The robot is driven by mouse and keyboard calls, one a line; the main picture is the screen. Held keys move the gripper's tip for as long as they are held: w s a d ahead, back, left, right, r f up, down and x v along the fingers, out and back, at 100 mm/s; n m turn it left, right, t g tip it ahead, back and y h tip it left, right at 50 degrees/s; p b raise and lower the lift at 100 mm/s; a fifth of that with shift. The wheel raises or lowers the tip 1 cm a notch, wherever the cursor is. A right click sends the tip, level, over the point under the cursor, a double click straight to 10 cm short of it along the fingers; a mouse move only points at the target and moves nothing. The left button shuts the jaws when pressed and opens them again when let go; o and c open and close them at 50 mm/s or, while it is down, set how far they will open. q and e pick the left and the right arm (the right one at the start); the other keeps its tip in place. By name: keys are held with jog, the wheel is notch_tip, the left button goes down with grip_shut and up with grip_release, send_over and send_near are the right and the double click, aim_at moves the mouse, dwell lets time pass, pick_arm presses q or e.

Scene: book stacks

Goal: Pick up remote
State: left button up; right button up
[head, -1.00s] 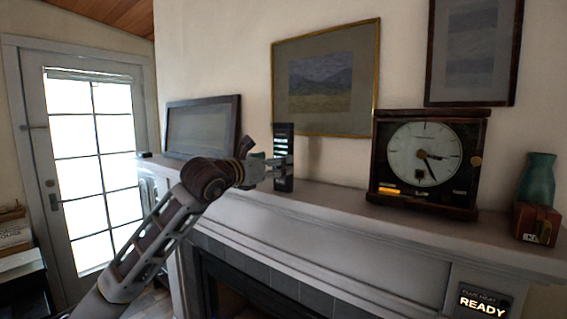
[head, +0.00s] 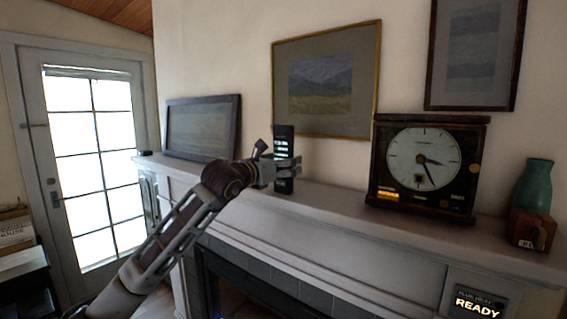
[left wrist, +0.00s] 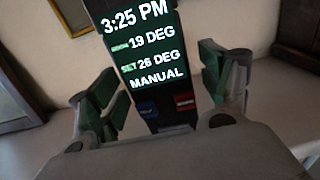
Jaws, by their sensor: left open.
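The remote is a dark upright slab with a lit display, standing on the mantel in the head view (head: 284,143). In the left wrist view the remote (left wrist: 150,62) fills the middle, showing time and temperature text with a blue and a red button below. My left gripper (head: 282,172) is at the remote's lower half in the head view. In the left wrist view the left gripper (left wrist: 162,95) is open, one green-padded finger on each side of the remote. I cannot tell whether either finger touches it. My right gripper is not in view.
Mantel space between remote and clock is clear. Framed pictures hang on the wall behind.

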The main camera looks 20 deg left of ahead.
pick_arm(q)
jog(key=shift+w+d, duration=0.1)
jog(key=shift+w, duration=0.1)
jog(key=shift+c, duration=0.2)
jog(key=c, duration=1.2)
